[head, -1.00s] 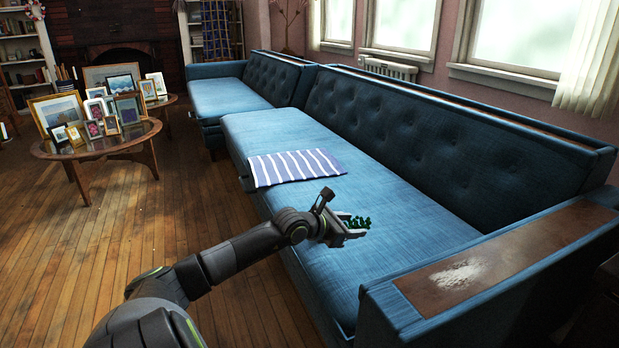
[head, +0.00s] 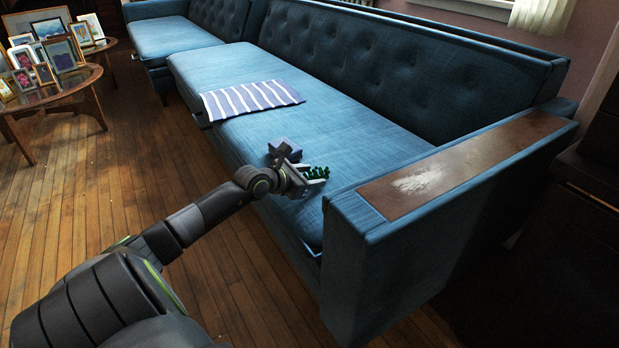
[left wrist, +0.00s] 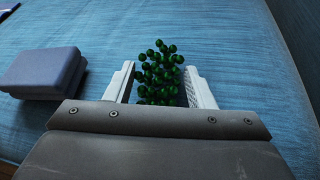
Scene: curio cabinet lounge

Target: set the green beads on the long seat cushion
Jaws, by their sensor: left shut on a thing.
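The green beads (head: 316,172) are a small dark green cluster between the fingers of my left gripper (head: 310,178). In the left wrist view the beads (left wrist: 160,72) sit between the two pale fingers of the gripper (left wrist: 162,88), which is shut on them. The long seat cushion (head: 350,135) is blue fabric and lies under and around the gripper. The beads are over its near end, close to the armrest. I cannot tell whether they touch the cushion. My right gripper is not in view.
A striped cloth (head: 250,98) lies on the cushion farther along. A small blue-grey folded stack (left wrist: 42,72) lies on the cushion left of the gripper. The armrest (head: 465,165) rises at right. A table (head: 85,85) with several framed pictures stands at left. Cushion behind the gripper is clear.

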